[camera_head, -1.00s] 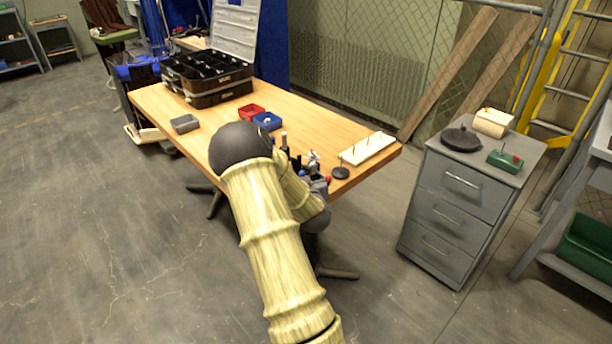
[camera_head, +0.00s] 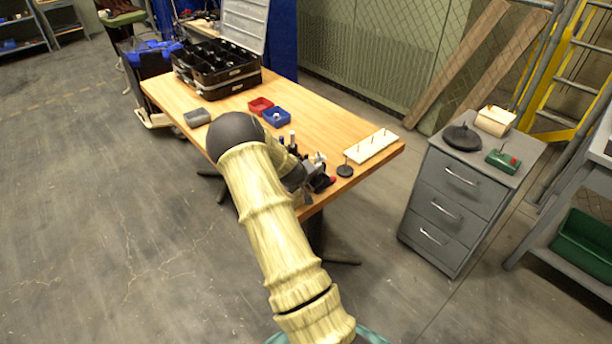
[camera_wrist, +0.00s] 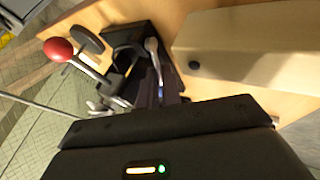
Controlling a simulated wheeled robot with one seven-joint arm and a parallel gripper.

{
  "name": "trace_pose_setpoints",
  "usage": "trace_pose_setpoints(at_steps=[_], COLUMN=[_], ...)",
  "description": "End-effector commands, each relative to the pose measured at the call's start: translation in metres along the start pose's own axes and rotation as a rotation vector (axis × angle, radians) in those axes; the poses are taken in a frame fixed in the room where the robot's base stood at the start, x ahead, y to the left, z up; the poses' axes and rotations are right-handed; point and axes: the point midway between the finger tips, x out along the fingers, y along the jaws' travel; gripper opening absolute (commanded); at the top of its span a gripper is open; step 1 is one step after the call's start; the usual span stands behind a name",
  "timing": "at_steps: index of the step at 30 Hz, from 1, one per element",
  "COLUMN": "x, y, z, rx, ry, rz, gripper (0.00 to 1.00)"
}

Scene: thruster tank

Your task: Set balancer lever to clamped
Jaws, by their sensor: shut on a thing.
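A small dark device with metal levers (camera_head: 319,180) stands at the table's near edge, partly hidden by my arm. In the wrist view, a silver lever (camera_wrist: 153,62) runs from its black housing (camera_wrist: 124,36) down to my gripper (camera_wrist: 166,97). A red ball knob (camera_wrist: 58,49) on a metal rod sticks out at the left, apart from my gripper. My gripper is shut, apparently on the silver lever; its dark body hides the fingertips and grip point. In the head view, the gripper is mostly hidden behind my arm. The frames do not show clearly which lever position is clamped.
A white board with pegs (camera_head: 371,146) and a black disc stand (camera_head: 345,171) are beside the device. A grey drawer cabinet (camera_head: 459,206) stands right. A pale block (camera_wrist: 250,50) fills the wrist view's upper right.

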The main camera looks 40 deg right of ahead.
Motion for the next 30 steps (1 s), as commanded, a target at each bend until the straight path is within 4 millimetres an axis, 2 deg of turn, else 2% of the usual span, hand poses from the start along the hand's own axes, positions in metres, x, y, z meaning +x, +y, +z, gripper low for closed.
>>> trace_pose_setpoints(at_steps=[19,20,22,30], x=[0.0024,0.0024,0.0024,0.0024], y=[-0.0034,-0.0034,-0.0032,-0.0001], z=[-0.0022,-0.0022,-0.0021,-0.0016], rx=[-0.039,-0.039,-0.039,-0.036], ry=[-0.053,-0.053,-0.053,-0.053], rz=[-0.002,-0.002,-0.002,0.002], gripper=[0.0,0.12,0.25,0.27])
